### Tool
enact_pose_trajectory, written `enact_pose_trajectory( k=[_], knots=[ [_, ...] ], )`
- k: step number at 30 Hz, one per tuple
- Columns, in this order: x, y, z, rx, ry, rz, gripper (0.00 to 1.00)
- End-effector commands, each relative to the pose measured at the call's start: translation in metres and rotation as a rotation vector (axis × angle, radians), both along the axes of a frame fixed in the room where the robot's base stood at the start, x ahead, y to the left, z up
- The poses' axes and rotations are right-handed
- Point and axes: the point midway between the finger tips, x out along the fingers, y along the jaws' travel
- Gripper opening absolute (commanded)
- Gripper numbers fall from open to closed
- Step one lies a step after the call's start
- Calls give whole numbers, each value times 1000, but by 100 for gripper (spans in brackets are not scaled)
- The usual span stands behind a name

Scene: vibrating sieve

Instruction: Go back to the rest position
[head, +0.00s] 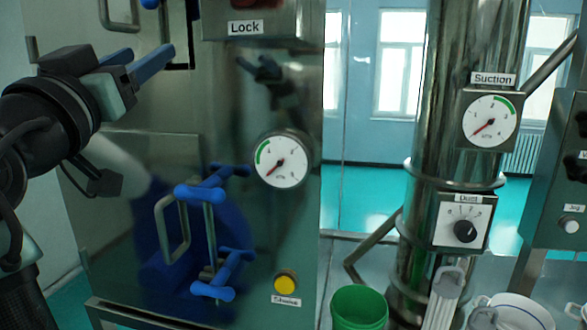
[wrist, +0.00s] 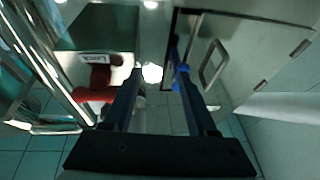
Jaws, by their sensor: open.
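My gripper (head: 150,66) is at the upper left of the head view, in front of the metal cabinet (head: 130,230). Its two blue-grey fingers point right and are apart, with nothing between them. In the wrist view my gripper (wrist: 160,85) shows its dark fingers spread, with a gap between them. Blue handles (head: 215,190) on the cabinet front sit below and to the right of my gripper, apart from it. A metal door handle (head: 172,228) is beside them.
A gauge (head: 281,160) and a yellow button (head: 285,282) are on the cabinet. A "Lock" label (head: 245,28) is above. A steel column with a "Suction" gauge (head: 490,121) and a dial (head: 464,231) stands right. A green bucket (head: 359,308) is below. A red part (wrist: 98,85) shows in the wrist view.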

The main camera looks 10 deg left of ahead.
Motion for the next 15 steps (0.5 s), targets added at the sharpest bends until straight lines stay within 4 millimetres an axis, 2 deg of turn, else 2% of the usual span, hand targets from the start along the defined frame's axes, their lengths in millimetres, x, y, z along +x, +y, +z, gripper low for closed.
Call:
enact_pose_trajectory(
  k=[1,5,6,9,12,15],
  knots=[
    [1,-35,-6,15,-27,6,58],
    [-21,-115,-7,39,-143,26,58],
    [-33,-138,-5,43,-186,24,58],
    [-70,-187,-1,46,-294,9,58],
    [-105,-220,4,39,-384,-9,58],
    [-129,-237,8,31,-441,-23,58]
  ],
)
